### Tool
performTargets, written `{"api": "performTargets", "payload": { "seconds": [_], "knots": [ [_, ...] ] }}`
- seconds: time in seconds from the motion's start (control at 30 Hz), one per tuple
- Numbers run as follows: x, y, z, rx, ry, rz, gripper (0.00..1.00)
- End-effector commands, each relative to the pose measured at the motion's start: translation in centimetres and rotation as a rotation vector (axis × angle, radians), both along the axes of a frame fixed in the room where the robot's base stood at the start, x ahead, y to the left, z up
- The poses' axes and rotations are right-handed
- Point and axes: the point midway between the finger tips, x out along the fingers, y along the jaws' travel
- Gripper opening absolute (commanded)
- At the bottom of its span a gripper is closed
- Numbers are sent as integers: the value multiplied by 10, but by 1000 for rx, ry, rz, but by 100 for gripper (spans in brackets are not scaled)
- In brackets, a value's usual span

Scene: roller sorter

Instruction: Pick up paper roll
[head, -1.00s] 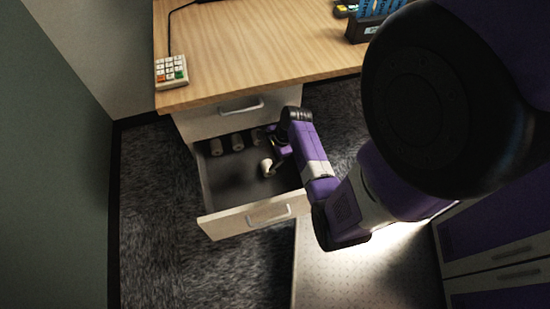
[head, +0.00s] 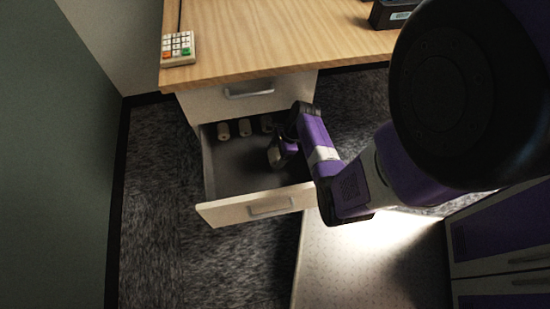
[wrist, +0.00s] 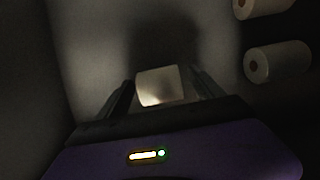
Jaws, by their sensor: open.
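A small white paper roll (wrist: 158,86) lies on the drawer floor and shows between the two dark fingers of my gripper (wrist: 162,92) in the wrist view. The fingers are open, one on each side of the roll. I cannot tell whether either finger touches it. In the head view my gripper (head: 275,157) is down inside the open drawer (head: 235,178), and it largely hides this roll.
The drawer's front panel (head: 258,206) and side walls surround my gripper. A closed drawer (head: 243,92) and the wooden desk top (head: 270,40) are above and behind. A keypad (head: 179,48) sits on the desk's left. The drawer's front left floor is clear.

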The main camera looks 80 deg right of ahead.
Motion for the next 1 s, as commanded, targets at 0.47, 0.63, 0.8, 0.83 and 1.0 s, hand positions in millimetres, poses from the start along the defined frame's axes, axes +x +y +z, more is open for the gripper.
{"api": "performTargets", "payload": {
  "seconds": [0.47,0.63,0.8,0.83,1.0],
  "knots": [
    [0,0,0,-1,0,0,20],
    [0,0,1,-1,0,0,10],
    [0,0,2,-1,0,0,10],
    [0,0,3,-1,-1,1,10],
    [0,0,18,-3,-1,1,10]
  ]
}}
